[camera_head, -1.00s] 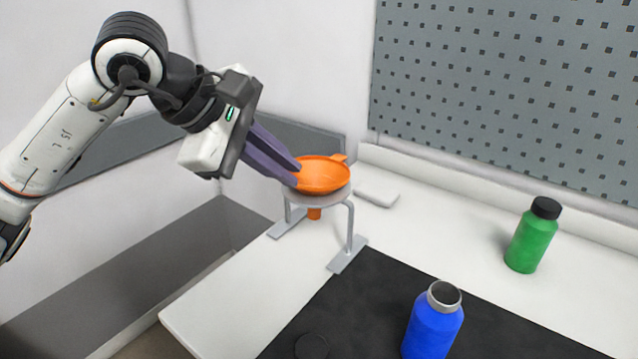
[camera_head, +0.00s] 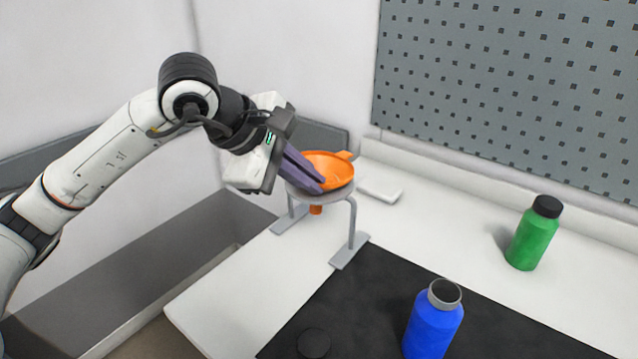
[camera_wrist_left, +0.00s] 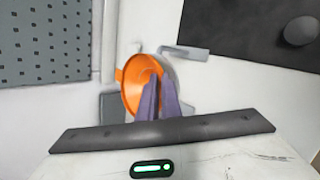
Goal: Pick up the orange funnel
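The orange funnel (camera_head: 331,164) sits in the ring of a grey metal stand (camera_head: 353,222), wide mouth up, with its spout showing below the ring. My left gripper (camera_head: 320,186) reaches down to the funnel from the left; its purple fingers overlap the near-left rim. In the left wrist view the fingers (camera_wrist_left: 161,76) are close together, one over the funnel's (camera_wrist_left: 131,84) inside and the other by its right edge. A narrow gap shows at the tips; whether they clamp the funnel's wall is unclear. My right gripper is out of view.
A blue bottle with an open top (camera_head: 433,325) stands on a black mat (camera_head: 375,290). A green bottle with a black cap (camera_head: 534,235) stands at the right. A grey perforated panel (camera_head: 510,80) rises behind the white table (camera_head: 235,285). A small white block (camera_head: 380,190) lies behind the stand.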

